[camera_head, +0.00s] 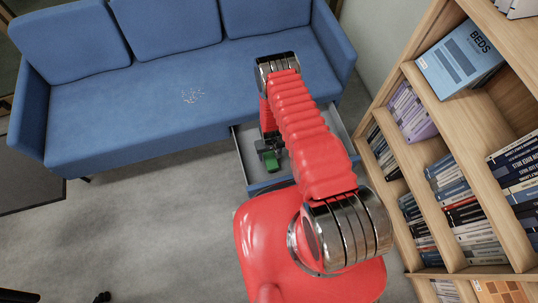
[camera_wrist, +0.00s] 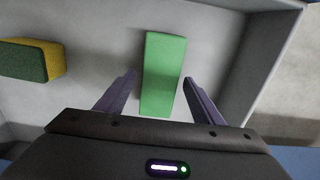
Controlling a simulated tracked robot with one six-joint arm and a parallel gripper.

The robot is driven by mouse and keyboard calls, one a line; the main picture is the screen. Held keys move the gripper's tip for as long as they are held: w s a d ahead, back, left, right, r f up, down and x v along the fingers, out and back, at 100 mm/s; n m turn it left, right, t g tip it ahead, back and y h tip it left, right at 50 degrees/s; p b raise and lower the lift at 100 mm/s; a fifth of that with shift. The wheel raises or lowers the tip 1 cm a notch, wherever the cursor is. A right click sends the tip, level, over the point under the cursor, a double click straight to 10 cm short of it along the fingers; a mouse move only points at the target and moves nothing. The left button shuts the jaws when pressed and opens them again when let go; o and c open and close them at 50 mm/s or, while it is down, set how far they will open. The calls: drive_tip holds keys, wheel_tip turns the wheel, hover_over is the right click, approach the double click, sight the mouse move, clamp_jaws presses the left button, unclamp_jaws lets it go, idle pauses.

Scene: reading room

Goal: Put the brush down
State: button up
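A green block-shaped thing (camera_wrist: 164,72) lies in the open drawer, between the fingers of my gripper (camera_wrist: 160,76). It also shows as a small green patch in the head view (camera_head: 271,160). It may be the brush, but no bristles show. My gripper is open, with its fingers on either side of the green thing and a small gap beside it.
A yellow and green sponge-like block (camera_wrist: 32,60) lies at the left of the wrist view. A wooden bookshelf (camera_head: 445,110) stands close at the right.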

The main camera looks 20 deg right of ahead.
idle(0.3)
drive_tip(key=shift+r, duration=6.1)
drive_tip(key=w+r+t, duration=0.1)
drive_tip(key=w+r, duration=0.3)
drive_tip(key=r, duration=0.5)
drive_tip(key=w+r, duration=0.3)
drive_tip(key=r, duration=0.7)
wheel_tip(320, 180, up, 31)
drive_tip(key=t, duration=0.2)
hover_over(270, 156)
drive_tip(key=w, duration=0.3)
drive_tip(key=s+r+t, duration=0.2)
drive_tip(key=s+r, duration=1)
drive_tip(key=shift+t, duration=0.3)
drive_tip(key=s+r, duration=0.1)
drive_tip(key=s, duration=0.2)
drive_tip(key=s+r, duration=0.1)
drive_tip(key=s, duration=0.2)
drive_tip(key=s+r, duration=0.1)
drive_tip(key=s, duration=0.2)
drive_tip(key=shift+a+r, duration=0.25)
drive_tip(key=shift+r, duration=0.05)
